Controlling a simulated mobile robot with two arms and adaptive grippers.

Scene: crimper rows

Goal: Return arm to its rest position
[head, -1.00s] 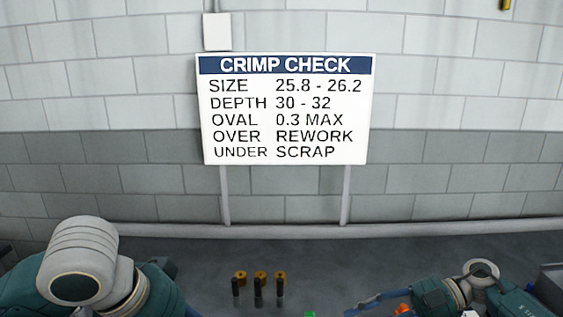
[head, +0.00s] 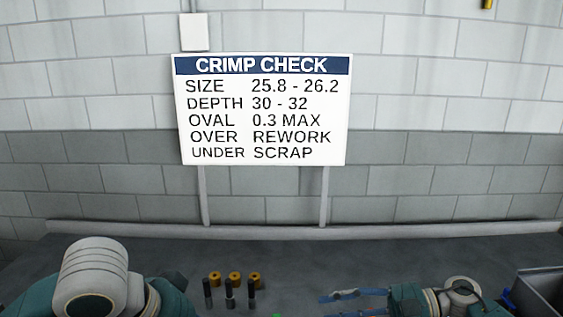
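My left arm (head: 92,282) shows at the lower left as a white joint cap on teal links. Its gripper is not in view. My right arm (head: 410,300) shows at the lower right as teal links with a pale round joint (head: 462,290). No fingertips of the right gripper can be made out; that gripper seems to be below the frame or hidden. I cannot see either gripper holding anything.
Several small brass pieces (head: 235,279) stand behind dark upright pins (head: 230,294) on the grey surface (head: 300,260). Blue strips (head: 355,294) lie left of my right arm. A dark bin (head: 540,293) is at the far right. A sign (head: 262,110) stands behind.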

